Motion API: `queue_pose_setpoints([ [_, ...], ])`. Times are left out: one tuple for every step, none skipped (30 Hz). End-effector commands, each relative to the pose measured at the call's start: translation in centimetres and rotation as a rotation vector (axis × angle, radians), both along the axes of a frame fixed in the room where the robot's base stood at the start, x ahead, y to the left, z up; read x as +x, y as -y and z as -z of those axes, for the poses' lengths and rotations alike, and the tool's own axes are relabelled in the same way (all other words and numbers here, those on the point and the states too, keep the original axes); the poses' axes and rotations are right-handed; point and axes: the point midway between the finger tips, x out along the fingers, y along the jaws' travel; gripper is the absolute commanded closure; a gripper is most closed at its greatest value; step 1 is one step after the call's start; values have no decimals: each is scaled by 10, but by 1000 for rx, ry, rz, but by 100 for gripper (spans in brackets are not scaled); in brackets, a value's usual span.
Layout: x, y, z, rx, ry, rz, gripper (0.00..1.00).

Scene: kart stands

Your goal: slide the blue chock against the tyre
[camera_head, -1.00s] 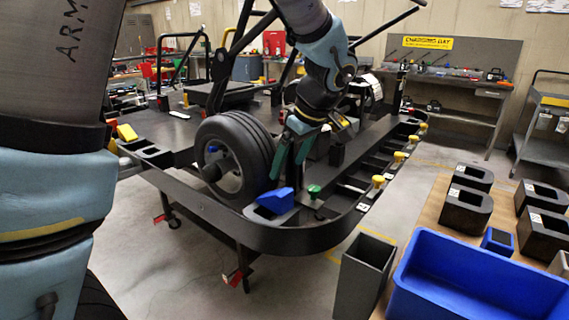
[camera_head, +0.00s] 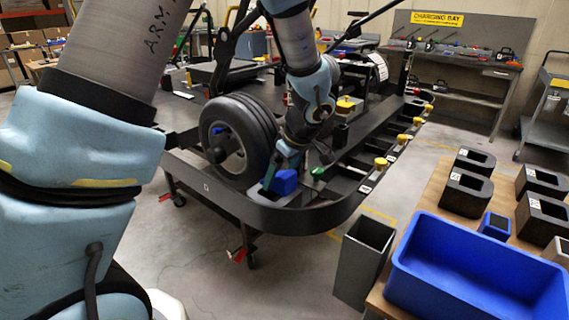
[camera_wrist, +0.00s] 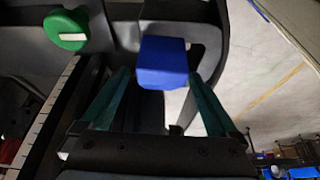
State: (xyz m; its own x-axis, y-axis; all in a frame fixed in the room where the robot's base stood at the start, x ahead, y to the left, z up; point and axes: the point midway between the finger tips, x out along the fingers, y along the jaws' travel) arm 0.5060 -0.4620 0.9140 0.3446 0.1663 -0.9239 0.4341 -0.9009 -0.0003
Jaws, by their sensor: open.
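The blue chock (camera_head: 284,182) sits on the dark kart stand tray (camera_head: 300,218), at its front corner, just right of the tyre (camera_head: 244,140). In the wrist view the blue chock (camera_wrist: 163,62) lies ahead between the two green fingers. My gripper (camera_head: 284,165) is low behind the chock in the head view, partly hidden by the arm and the chock. In the wrist view my gripper (camera_wrist: 160,88) is open, with one finger on each side of the chock's near end. Whether the fingers touch it, or the chock touches the tyre, I cannot tell.
A green knob (camera_head: 318,173) stands right of the chock; it also shows in the wrist view (camera_wrist: 66,29). Several yellow knobs (camera_head: 380,163) line the right rail. A grey bin (camera_head: 364,262) and a blue crate (camera_head: 480,275) stand at the front right.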

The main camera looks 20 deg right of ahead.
Motion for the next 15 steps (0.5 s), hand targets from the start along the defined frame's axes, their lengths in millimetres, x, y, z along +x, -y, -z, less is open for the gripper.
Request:
queue_pose_setpoints([
  [1, -1, 2, 0, -1, 0, 5],
  [1, -1, 2, 0, -1, 0, 5],
  [1, -1, 3, 0, -1, 0, 5],
  [1, -1, 3, 0, 0, -1, 5],
  [1, -1, 4, 0, 0, -1, 5],
  [1, -1, 4, 0, 0, -1, 5],
  [1, -1, 3, 0, 0, -1, 5],
  [1, -1, 3, 0, 0, -1, 5],
  [1, -1, 3, 0, 0, -1, 5],
  [1, -1, 3, 0, 0, -1, 5],
  [1, -1, 3, 0, 0, -1, 7],
  [1, -1, 3, 0, 0, -1, 12],
  [1, -1, 3, 0, 0, -1, 15],
  [1, -1, 3, 0, 0, -1, 19],
  [1, -1, 3, 0, 0, -1, 23],
])
